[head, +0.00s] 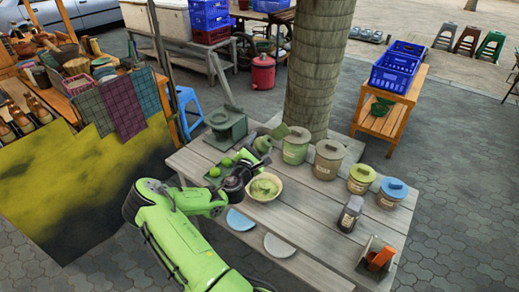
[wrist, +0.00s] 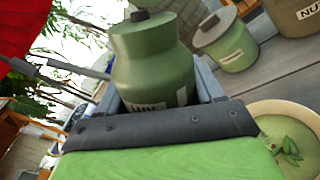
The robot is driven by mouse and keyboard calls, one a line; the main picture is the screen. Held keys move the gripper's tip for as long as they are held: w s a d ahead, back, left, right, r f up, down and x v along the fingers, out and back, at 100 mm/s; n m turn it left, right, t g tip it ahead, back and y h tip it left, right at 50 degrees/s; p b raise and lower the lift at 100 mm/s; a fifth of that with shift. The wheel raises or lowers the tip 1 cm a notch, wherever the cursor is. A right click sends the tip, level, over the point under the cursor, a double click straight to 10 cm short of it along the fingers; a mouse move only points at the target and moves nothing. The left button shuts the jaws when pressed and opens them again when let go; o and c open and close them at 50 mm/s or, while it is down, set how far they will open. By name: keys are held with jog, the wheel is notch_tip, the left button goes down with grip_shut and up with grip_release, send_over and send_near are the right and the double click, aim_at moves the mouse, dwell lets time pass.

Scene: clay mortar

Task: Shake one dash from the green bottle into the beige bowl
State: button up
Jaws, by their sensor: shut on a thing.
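The green bottle (wrist: 150,68) with a dark cap stands large in the wrist view, between the grey fingers of my gripper (wrist: 155,98). My gripper is shut on it; its label is partly hidden by the gripper. In the head view my gripper (head: 250,164) is at the back left of the beige bowl (head: 267,196), and the bottle is partly hidden there. The bowl stands on the wooden table and holds green contents with leaves. It also shows at the lower right of the wrist view (wrist: 311,116). The bottle is beside the bowl, not clearly above it.
Several lidded canisters (head: 327,158) line the table's back right, near a tree trunk (head: 318,70). A dark-capped jar (head: 349,214) stands right of the bowl. Limes (head: 227,162) lie left.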

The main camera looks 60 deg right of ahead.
jog(key=f+m+b, duration=0.1)
jog(key=b, duration=0.1)
jog(key=w+f+m+b, duration=0.1)
jog(key=f+b, duration=0.1)
jog(key=f+m+b, duration=0.1)
jog(key=b, duration=0.1)
jog(key=shift+w+a+f, duration=0.1)
jog(key=shift+w+f, duration=0.2)
jog(key=shift+w, duration=0.1)
jog(key=m+b, duration=0.2)
jog(key=w+f+m+b, duration=0.1)
jog(key=m+b, duration=0.1)
jog(key=w+m+b, duration=0.1)
jog(key=b, duration=0.1)
jog(key=shift+w+a+f+m, duration=0.15)
jog(key=shift+f+m, duration=0.15)
jog(key=shift+m, duration=0.1)
jog(key=shift+w+r+m+b, duration=0.1)
jog(key=shift+r+m+b, duration=0.15)
jog(key=shift+m+b, duration=0.5)
jog(key=r+m+b, duration=0.1)
jog(key=r+m, duration=0.1)
jog(key=m, duration=0.1)
jog(key=shift+s+b, duration=0.25)
jog(key=shift+b, duration=0.1)
jog(key=shift+r+m, duration=0.5)
jog(key=shift+m, duration=0.05)
jog(key=shift+s, duration=0.1)
